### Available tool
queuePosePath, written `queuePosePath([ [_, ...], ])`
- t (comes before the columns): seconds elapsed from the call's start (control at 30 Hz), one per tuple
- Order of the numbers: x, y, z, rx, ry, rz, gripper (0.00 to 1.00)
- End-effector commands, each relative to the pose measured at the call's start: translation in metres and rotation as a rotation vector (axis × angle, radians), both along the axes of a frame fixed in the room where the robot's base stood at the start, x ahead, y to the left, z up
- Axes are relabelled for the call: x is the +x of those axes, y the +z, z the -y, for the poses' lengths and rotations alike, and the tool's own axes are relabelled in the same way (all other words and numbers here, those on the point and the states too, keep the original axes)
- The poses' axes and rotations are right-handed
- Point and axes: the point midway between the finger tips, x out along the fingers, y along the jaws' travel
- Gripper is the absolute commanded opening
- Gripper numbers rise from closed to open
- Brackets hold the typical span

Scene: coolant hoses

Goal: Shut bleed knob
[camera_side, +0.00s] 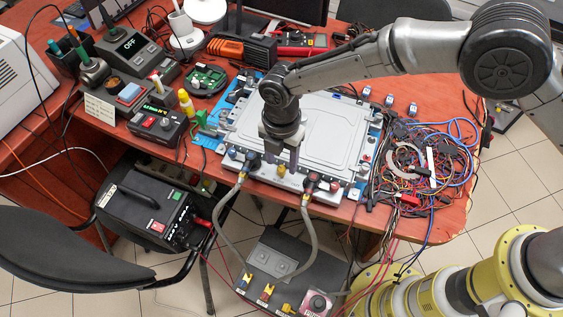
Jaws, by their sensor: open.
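A black box (285,266) stands low at the front of the table. A round dark knob (318,303) sits on a red plate at its lower right; I take it as the bleed knob, but its setting is too small to tell. Yellow valves with red and blue parts (266,292) sit to its left. Two grey hoses (225,222) run from the front edge of a grey cold plate (315,125) down toward the box. My gripper (293,166) points down over the plate's front edge, between the two hose ends, open and well above and apart from the knob.
A tangle of coloured cables (425,160) lies right of the plate. A black power unit (150,208) and a chair (60,250) stand at left. Instruments (125,50) crowd the table's back left. A yellow-and-grey robot part (440,285) is at lower right.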

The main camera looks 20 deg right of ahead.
Motion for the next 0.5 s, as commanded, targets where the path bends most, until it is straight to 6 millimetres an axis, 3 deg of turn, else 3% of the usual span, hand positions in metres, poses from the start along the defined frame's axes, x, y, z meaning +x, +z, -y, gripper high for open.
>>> queuePosePath([
  [0.2,0.0,-0.019,0.0,0.0,0.0,0.0,0.55],
  [0.5,0.0,-0.022,0.0,0.0,0.0,0.0,0.55],
])
